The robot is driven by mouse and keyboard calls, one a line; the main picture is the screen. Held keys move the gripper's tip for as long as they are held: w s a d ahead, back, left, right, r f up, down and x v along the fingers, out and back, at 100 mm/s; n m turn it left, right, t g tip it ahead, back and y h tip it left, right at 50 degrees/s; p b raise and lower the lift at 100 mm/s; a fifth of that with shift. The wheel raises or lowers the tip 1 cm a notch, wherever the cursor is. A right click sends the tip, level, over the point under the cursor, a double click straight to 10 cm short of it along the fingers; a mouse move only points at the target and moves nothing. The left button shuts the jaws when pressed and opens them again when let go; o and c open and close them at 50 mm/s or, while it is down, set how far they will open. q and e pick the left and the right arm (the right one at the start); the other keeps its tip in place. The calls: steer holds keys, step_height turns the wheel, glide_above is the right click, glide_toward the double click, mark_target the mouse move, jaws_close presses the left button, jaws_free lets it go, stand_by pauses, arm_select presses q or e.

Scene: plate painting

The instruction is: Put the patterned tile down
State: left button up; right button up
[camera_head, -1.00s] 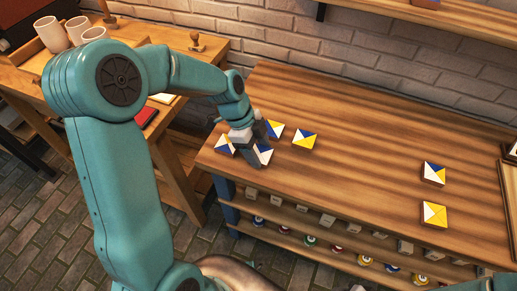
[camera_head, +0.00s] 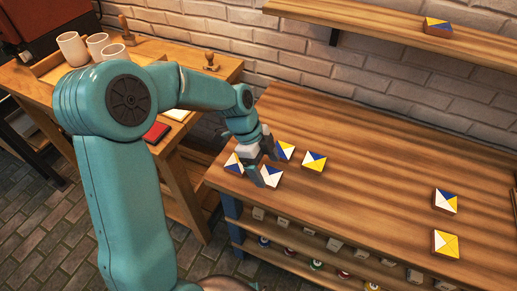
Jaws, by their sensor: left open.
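My left gripper (camera_head: 264,168) is open over the left end of the wooden worktop. A white and blue patterned tile (camera_head: 272,178) lies flat on the worktop just at its fingers, partly hidden by them. I cannot tell whether a finger touches it. Close around are another tile (camera_head: 233,162) to the left, a blue, white and yellow tile (camera_head: 285,151) behind, and a yellow, blue and white tile (camera_head: 314,162) to the right. Two more tiles lie at the right, one with blue (camera_head: 445,200) and one mostly yellow (camera_head: 446,244). My right gripper is not in view.
The worktop (camera_head: 370,175) is clear between the left tiles and the right pair. A wall shelf (camera_head: 380,27) above holds another tile (camera_head: 437,25). A side table at the left carries white cups (camera_head: 72,48), a wooden stamp (camera_head: 211,60) and a red pad (camera_head: 156,132).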

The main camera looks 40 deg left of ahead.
arm_select(q)
steer(key=v, duration=1)
steer(key=shift+s+p, duration=0.1)
steer(key=shift+p, duration=0.2)
